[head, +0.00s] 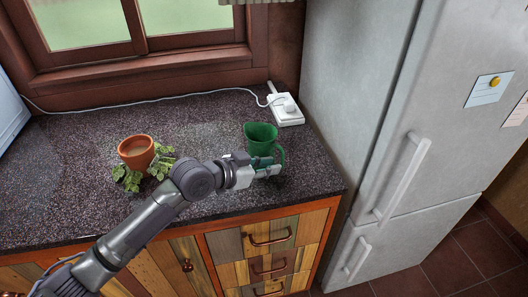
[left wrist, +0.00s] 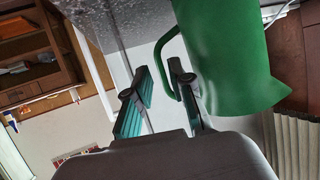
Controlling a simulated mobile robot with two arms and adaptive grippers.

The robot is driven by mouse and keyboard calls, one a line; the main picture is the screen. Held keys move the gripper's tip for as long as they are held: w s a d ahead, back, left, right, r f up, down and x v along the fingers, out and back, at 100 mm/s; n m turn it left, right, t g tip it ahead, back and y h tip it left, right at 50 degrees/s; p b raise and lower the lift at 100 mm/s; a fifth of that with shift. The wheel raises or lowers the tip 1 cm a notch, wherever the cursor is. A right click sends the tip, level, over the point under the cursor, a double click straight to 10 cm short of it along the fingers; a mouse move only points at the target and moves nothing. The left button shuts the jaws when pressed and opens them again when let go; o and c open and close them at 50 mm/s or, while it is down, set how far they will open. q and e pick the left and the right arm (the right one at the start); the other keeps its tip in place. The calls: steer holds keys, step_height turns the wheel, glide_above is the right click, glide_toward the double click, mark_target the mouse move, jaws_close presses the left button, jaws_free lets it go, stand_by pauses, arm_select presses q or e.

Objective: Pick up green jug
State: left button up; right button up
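The green jug (head: 261,138) stands on the dark speckled countertop (head: 85,212), near the front right, beside the fridge. It fills the upper right of the left wrist view (left wrist: 230,50), its handle (left wrist: 159,56) on the left side of its body. My left gripper (head: 264,168) is at the near side of the jug, close to the handle. In the left wrist view its two fingers (left wrist: 160,85) are apart, and the handle seems to lie between their tips. I cannot tell whether they touch it. My right gripper is not in view.
A white socket block (head: 286,109) with a cord lies behind the jug. The tall fridge (head: 350,70) bounds the counter on the right. The counter's back middle is clear.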

mark_target(282, 163)
arm_select(q)
steer(key=p+x, duration=0.1)
steer(key=x, duration=0.4)
steer(key=shift+d, duration=0.1)
steer(key=shift+c, duration=0.2)
jaws_close()
steer(key=shift+r, duration=0.1)
